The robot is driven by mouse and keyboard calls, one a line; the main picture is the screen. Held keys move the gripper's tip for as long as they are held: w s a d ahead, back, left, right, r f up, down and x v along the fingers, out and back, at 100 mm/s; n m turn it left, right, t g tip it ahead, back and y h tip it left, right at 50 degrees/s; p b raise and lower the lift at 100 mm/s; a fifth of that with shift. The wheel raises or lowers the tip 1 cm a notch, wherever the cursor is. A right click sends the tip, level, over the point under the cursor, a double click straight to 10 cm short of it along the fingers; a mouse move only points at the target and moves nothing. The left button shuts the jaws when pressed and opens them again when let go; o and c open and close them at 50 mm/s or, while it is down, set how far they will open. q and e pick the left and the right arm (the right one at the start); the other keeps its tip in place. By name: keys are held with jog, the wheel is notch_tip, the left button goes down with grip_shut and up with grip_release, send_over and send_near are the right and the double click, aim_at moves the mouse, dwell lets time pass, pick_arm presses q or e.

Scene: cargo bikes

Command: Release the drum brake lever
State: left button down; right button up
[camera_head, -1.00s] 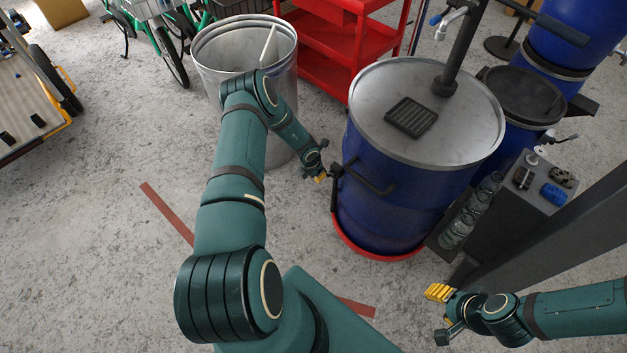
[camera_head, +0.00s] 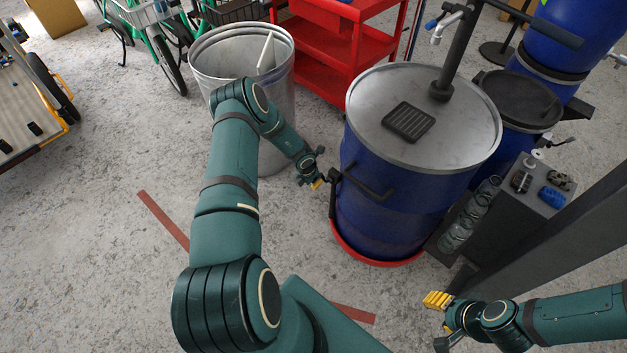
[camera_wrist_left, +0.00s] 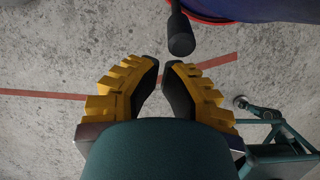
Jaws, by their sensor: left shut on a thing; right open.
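The blue drum (camera_head: 400,222) with a grey lid stands right of the centre in the head view. A black lever (camera_head: 366,184) sticks out from its left side. Its rounded dark end (camera_wrist_left: 181,38) shows in the left wrist view, just beyond the fingertips. My left gripper (camera_head: 319,183) is at the outer end of this lever, beside the drum. In the left wrist view its yellow-backed black fingers (camera_wrist_left: 160,80) are close together, with a narrow gap; the contact itself is hard to see. My right gripper (camera_head: 437,320) is open and empty, low in front of the drum.
A metal bin (camera_head: 245,55) stands behind my left arm. A red shelf cart (camera_head: 335,45) is behind the drum. A grey box (camera_head: 515,213) with small items and clear bottles stands at right, near a dark post (camera_head: 560,235).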

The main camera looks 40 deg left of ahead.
pick_arm(q)
jog(key=p+v, duration=0.2)
jog(key=v, duration=0.7)
jog(key=shift+s+r, duration=0.2)
jog(key=shift+s, duration=0.15)
jog(key=s+d+r+m, duration=0.2)
jog(key=d+m, duration=0.6)
jog(key=d, duration=0.1)
jog(key=s+d+r+m, duration=0.1)
jog(key=d+r+m, duration=0.1)
jog(key=d+m, duration=0.65)
jog(key=s+d+r+m+h, duration=0.1)
jog(key=s+d+r+m, duration=0.2)
jog(key=s+d+m, duration=0.3)
jog(key=s+d+r+m+g+h, duration=0.1)
jog(key=s+d+r+m+h, duration=0.1)
jog(key=s+d+m, duration=0.4)
jog(key=d+r+m, duration=0.1)
jog(key=d+m, duration=0.3)
jog(key=shift+s+r+m+h, duration=0.25)
jog(key=shift+s+m+h, duration=0.05)
jog(key=shift+s+m, duration=0.1)
